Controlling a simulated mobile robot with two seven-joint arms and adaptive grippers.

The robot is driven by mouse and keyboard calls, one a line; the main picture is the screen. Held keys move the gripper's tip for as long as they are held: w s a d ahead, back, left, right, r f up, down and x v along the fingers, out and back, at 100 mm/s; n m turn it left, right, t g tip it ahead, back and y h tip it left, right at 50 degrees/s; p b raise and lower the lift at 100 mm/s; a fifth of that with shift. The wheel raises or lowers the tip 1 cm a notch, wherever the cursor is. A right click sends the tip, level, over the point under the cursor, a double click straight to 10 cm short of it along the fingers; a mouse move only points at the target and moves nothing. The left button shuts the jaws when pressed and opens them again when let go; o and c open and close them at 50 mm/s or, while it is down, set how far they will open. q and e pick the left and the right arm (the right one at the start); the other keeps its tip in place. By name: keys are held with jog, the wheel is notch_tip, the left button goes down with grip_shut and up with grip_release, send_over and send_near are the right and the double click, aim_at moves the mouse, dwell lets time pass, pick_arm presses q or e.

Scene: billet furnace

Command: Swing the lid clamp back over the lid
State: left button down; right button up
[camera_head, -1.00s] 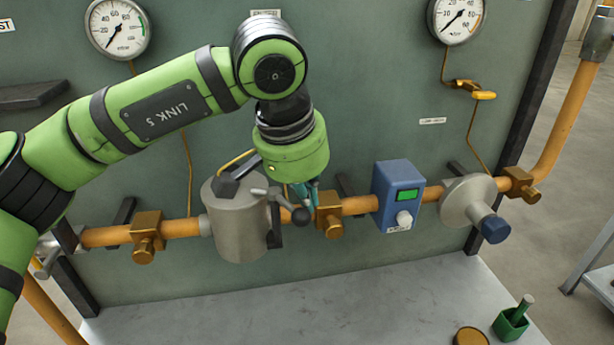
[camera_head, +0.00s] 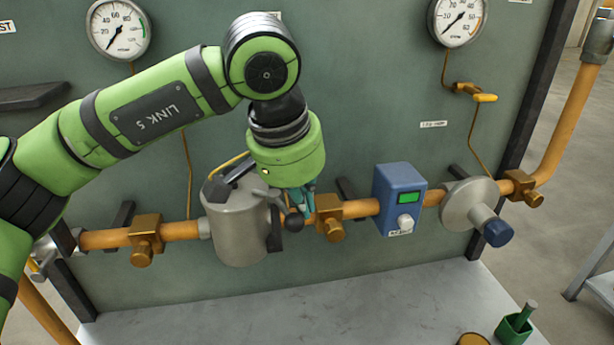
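A grey cylindrical pot (camera_head: 236,232) sits in the orange pipe line, with its lid (camera_head: 219,187) on top. The lid clamp's black ball knob (camera_head: 293,222) shows at the pot's right side. Most of the clamp's arm is hidden behind my gripper. My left gripper (camera_head: 302,203) points down at the right of the lid, its teal fingers right beside the knob. Whether the fingers touch the clamp or close on it cannot be made out. My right gripper is out of view.
Brass valves (camera_head: 146,238) and (camera_head: 332,217) flank the pot. A blue box (camera_head: 398,200) with a green display and a grey flanged fitting (camera_head: 470,207) stand further right. The pale bench (camera_head: 270,305) below is mostly clear, with a green holder (camera_head: 514,328) at front right.

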pick_arm(q)
jog(key=v, duration=1.2)
jog(key=shift+d, duration=0.1)
